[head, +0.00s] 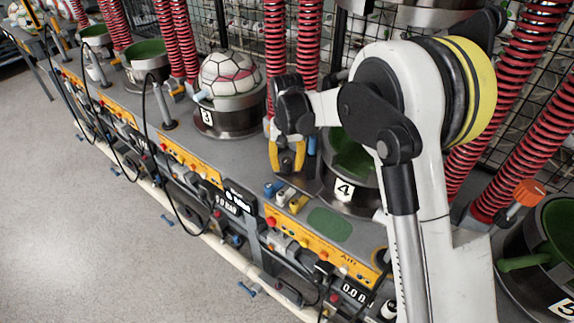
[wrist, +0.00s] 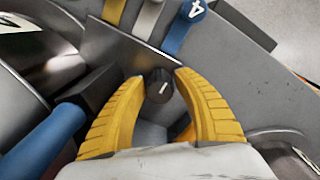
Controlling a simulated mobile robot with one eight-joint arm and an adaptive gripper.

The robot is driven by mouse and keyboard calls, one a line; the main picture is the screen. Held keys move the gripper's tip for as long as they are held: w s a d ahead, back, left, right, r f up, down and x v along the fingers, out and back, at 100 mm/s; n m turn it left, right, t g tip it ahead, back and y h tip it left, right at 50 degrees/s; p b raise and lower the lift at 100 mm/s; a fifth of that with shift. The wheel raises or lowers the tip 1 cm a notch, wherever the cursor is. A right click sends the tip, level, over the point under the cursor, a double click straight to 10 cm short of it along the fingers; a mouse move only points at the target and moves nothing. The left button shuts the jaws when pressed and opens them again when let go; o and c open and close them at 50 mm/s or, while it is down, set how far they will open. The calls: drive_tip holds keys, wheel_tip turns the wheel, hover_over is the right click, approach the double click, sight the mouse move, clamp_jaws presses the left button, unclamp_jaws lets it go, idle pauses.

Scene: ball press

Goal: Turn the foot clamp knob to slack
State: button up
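A small black knob (wrist: 159,86) with a white pointer line stands on the grey bench in the wrist view. I take it for the foot clamp knob. The line lies near level in the picture, slightly tilted. My gripper (wrist: 160,77) has its two yellow fingers apart, one on each side of the knob. The gaps are narrow, and I cannot tell whether either finger touches it. In the head view my gripper (head: 287,168) points down beside the press cup marked 4 (head: 349,198); the knob is hidden there.
Blue (head: 270,188), white (head: 285,193) and yellow (head: 298,203) levers stand just in front of my gripper. A blue handle (wrist: 45,140) lies close to the left finger. Cup 3 (head: 228,118) holds a ball (head: 231,73). A green pad (head: 329,224) lies on the bench.

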clamp_jaws()
drive_tip(key=shift+n, duration=0.5)
drive_tip(key=n, duration=0.3)
drive_tip(key=shift+n, duration=0.4)
drive_tip(key=n, duration=0.4)
drive_tip(key=shift+a+n, duration=0.1)
drive_tip(key=shift+n, duration=0.2)
drive_tip(key=n, duration=0.4)
drive_tip(key=shift+n, duration=2.2)
